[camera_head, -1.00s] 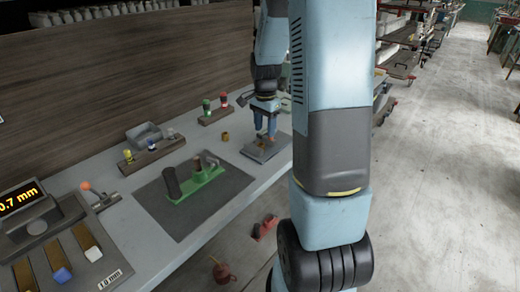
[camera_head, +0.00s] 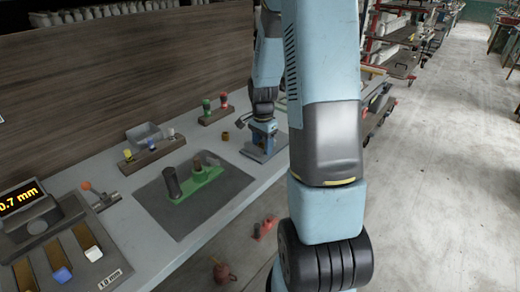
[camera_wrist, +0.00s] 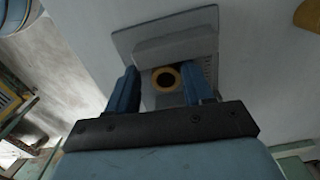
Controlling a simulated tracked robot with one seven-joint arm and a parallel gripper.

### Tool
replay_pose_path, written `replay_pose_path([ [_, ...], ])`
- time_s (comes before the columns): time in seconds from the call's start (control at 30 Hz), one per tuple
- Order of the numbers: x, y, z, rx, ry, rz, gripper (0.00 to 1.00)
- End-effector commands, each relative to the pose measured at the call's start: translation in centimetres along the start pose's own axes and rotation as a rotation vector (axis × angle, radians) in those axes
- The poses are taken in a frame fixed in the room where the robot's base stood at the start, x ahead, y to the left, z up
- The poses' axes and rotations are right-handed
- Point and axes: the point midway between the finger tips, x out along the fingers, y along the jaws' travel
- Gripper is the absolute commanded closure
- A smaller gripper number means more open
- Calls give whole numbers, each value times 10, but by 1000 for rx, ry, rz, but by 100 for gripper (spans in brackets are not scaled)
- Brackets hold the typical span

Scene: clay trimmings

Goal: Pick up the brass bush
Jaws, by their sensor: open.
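The brass bush (camera_wrist: 163,80) shows in the wrist view as a gold ring with a dark bore, at a grey fixture plate (camera_wrist: 140,38). My gripper (camera_wrist: 160,88) is open, with one blue finger on each side of the bush. Gaps show between the ring and both fingers, though the right finger is close. In the head view my gripper (camera_head: 262,143) is low over the fixture plate (camera_head: 272,154) at the bench's right part, and it hides the bush there.
A second brass-coloured piece (camera_head: 225,136) stands on the bench left of the plate. A green fixture (camera_head: 205,180) sits on a dark mat (camera_head: 175,212). Racks with coloured plugs (camera_head: 152,153), a grey bin (camera_head: 143,132) and a gauge (camera_head: 28,205) stand further left.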

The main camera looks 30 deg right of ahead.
Motion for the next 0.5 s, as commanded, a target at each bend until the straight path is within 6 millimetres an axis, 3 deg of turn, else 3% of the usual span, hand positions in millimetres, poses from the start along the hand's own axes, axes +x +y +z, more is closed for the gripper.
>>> replay_pose_path([
  [0.07, 0, 0, 0, 0, 0, 0, 54],
  [0.5, -1, -2, 0, 0, 2, -5, 97],
])
